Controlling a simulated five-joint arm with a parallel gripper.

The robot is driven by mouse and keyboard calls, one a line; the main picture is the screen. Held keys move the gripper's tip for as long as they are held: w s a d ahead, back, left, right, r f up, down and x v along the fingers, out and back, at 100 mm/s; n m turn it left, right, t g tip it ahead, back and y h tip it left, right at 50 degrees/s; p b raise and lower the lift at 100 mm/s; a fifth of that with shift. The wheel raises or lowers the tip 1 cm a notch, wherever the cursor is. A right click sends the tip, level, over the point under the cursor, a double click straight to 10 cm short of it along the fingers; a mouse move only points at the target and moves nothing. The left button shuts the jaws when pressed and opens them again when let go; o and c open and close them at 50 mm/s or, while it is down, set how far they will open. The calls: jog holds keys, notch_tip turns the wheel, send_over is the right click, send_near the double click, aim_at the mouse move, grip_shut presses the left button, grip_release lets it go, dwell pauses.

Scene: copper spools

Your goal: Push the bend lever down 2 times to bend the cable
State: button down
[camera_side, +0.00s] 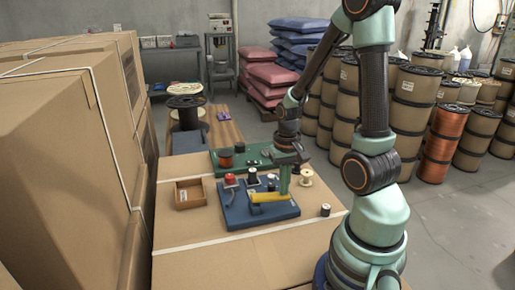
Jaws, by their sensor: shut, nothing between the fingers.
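A blue base board (235,216) lies on the cardboard-topped work surface and carries the bending fixture. A yellow bar (266,198), which looks like the bend lever, lies nearly level across the board. My gripper (284,190) points down at the right part of this bar. Its fingers are shut with nothing between them. The fingertips overlap the bar in the picture; I cannot tell whether they touch it. A red-topped part (230,179) stands at the board's back left. The cable is too small to make out.
A green board (222,168) with a copper spool lies behind. A pale spool (306,177) and a small dark-topped spool (325,210) stand at the right. Large cartons (75,170) wall off the left. The front surface is clear.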

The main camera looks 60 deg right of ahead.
jog(key=shift+f, duration=0.5)
jog(key=shift+r, duration=0.1)
dwell(0.3)
jog(key=shift+r, duration=3.7)
jog(key=w+a+r+n+t, duration=0.2)
jog(key=a+r+n, duration=0.2)
jog(key=a+r, duration=0.2)
jog(key=w+a+r+n+t, duration=0.2)
jog(key=a+r+n, duration=0.3)
jog(key=a, duration=0.5)
jog(key=shift+w+r+t, duration=0.3)
jog(key=shift+r+t, duration=0.05)
jog(key=shift+t, duration=0.45)
jog(key=shift+d, duration=0.15)
